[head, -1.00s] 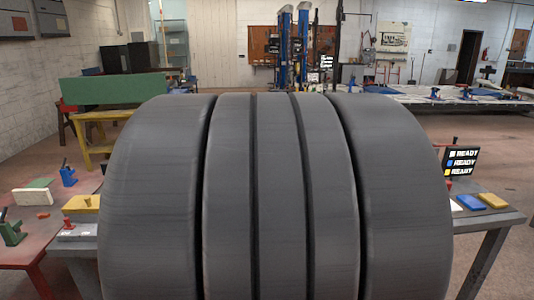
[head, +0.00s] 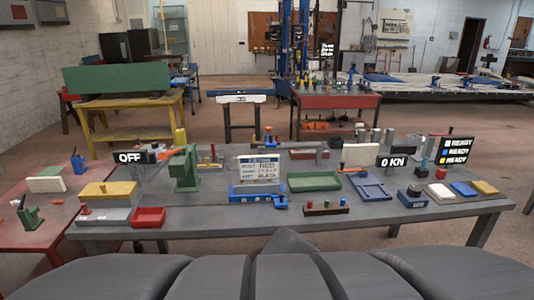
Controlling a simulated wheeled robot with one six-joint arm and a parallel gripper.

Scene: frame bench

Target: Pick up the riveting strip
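I cannot pick out the riveting strip for certain among the small items on the grey bench (head: 240,222). A dark bar with red, green and other small knobs (head: 325,207) lies near the bench's front edge. A blue holder (head: 258,193) with a printed sign (head: 260,169) stands left of it. A green tray (head: 314,182) and a blue tray (head: 370,188) lie behind and to the right. My gripper's fingers do not show; large grey parts of my arm fill the bottom of the head view, in front of the bench.
A green press (head: 184,168) stands on the bench's left part, near a red tray (head: 148,217) and an OFF display (head: 130,157). A 0 KN display (head: 397,162) and a READY panel (head: 457,151) stand at right. A red table (head: 40,240) adjoins at left.

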